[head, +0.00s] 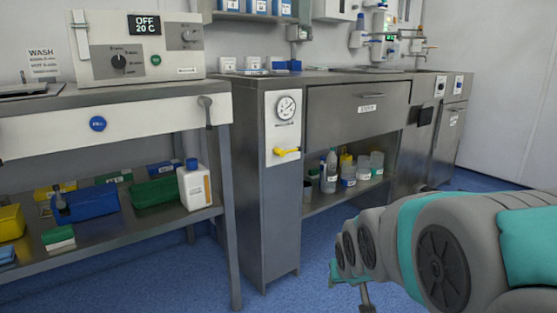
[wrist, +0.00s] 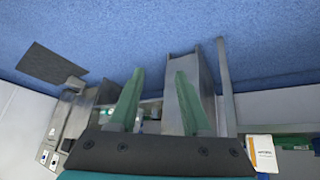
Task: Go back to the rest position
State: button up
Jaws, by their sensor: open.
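My gripper (wrist: 158,88) shows in the wrist view with two green fingers set apart and nothing between them. The wrist view looks upside down, with the blue floor at the top. In the head view my grey and teal arm reaches in from the lower right, and the gripper's fingers are hidden or out of frame. The gripper touches nothing that I can see.
A steel bench (head: 28,110) with a control box (head: 95,68) stands at left, its lower shelf holding bins and a white bottle (head: 194,188). A steel cabinet (head: 262,200) with a gauge (head: 286,107) and yellow valve (head: 287,152) stands mid-view. Blue floor (head: 285,300) is clear in front.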

jog(key=s+f+g, duration=0.2)
jog(key=s+g, duration=0.2)
jog(key=s, duration=1.1)
jog(key=s+f+g, duration=0.2)
jog(key=s+g, duration=0.2)
jog(key=s, duration=1)
notch_tip(320, 180, up, 12)
jog(key=s+p, duration=0.1)
jog(key=p, duration=1.1)
jog(key=shift+d, duration=0.4)
jog(key=shift+a, duration=0.1)
